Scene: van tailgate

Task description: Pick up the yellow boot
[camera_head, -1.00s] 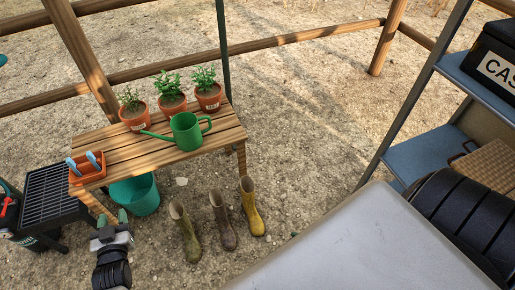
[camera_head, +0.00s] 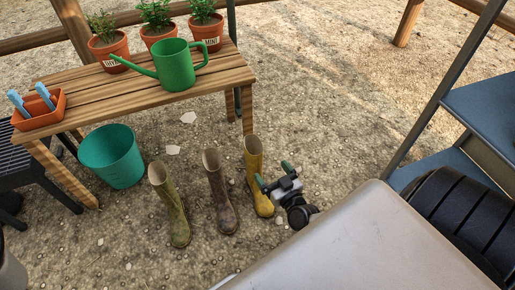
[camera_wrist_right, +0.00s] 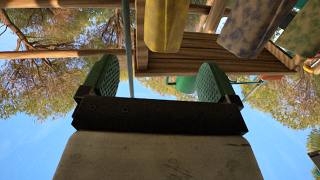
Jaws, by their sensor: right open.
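The yellow boot (camera_head: 254,170) stands upright on the gravel, rightmost of a row of three. It also shows in the right wrist view (camera_wrist_right: 163,24), whose picture is upside down. My right gripper (camera_head: 275,175) is just right of the boot's lower shaft in the head view. Its two green fingers are apart, with nothing held between them in the right wrist view (camera_wrist_right: 154,84). There the boot lies beyond the fingertips and looks apart from them. My left gripper is not in view.
The brown boot (camera_head: 218,192) and the olive boot (camera_head: 171,205) stand left of the yellow one. A wooden bench (camera_head: 190,98) with a green watering can (camera_head: 175,66) is behind. A teal bucket (camera_head: 111,157) is at left. Blue shelves (camera_head: 485,106) are at right.

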